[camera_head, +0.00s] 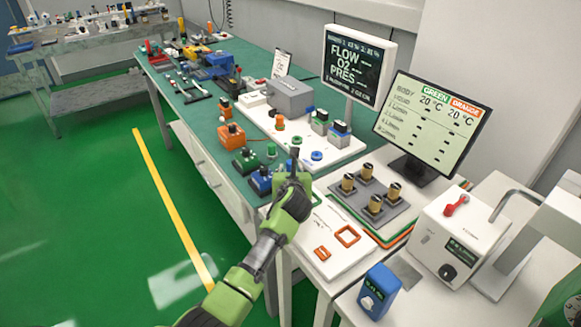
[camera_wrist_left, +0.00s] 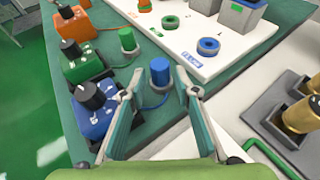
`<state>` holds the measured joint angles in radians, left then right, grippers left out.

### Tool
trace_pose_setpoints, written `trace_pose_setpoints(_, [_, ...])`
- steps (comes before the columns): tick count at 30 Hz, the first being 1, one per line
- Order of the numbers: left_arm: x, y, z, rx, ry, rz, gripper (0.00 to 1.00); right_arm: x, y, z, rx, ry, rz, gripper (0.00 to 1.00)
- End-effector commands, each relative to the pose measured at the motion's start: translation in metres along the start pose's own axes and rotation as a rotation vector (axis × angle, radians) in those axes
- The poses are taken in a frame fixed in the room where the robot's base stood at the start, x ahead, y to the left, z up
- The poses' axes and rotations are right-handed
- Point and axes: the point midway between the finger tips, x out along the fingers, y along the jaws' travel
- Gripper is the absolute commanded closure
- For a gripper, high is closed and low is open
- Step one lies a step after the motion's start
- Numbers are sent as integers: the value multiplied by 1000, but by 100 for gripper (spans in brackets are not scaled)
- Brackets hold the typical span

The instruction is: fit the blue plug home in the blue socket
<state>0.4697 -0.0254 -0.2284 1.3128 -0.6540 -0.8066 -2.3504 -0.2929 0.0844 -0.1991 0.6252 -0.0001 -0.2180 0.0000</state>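The blue plug (camera_wrist_left: 160,73) stands upright on the green mat, with a blue cable running to the blue box (camera_wrist_left: 92,108). The blue socket (camera_wrist_left: 208,46) is a blue ring on the white board, up and right of the plug in the left wrist view; it also shows in the head view (camera_head: 316,155). My left gripper (camera_wrist_left: 162,84) is open, with its fingertips on either side of the blue plug and gaps visible. In the head view my left gripper (camera_head: 294,168) hides the plug. My right gripper is not in view.
A green plug (camera_wrist_left: 127,42) and green box (camera_wrist_left: 84,61) stand beside the blue ones; a green socket (camera_wrist_left: 170,22) is on the white board (camera_wrist_left: 228,48). Grey-lidded blocks stand behind the sockets. A grey tray with brass cylinders (camera_head: 372,200) lies to the right.

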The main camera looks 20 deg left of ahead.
Motion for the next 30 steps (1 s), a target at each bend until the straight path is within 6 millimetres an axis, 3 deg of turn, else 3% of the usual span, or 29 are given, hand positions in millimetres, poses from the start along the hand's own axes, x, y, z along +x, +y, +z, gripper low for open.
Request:
trace_pose_setpoints(9, [34, 0, 1, 0, 0, 0, 71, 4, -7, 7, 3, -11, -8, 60])
trace_pose_setpoints(19, [37, 0, 1, -1, 0, 0, 71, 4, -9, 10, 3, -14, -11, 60])
trace_pose_setpoints(23, [37, 0, 1, -1, 0, 0, 99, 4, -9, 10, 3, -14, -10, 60])
trace_pose_setpoints(30, [37, 0, 1, 0, 0, 0, 99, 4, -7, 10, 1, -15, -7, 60])
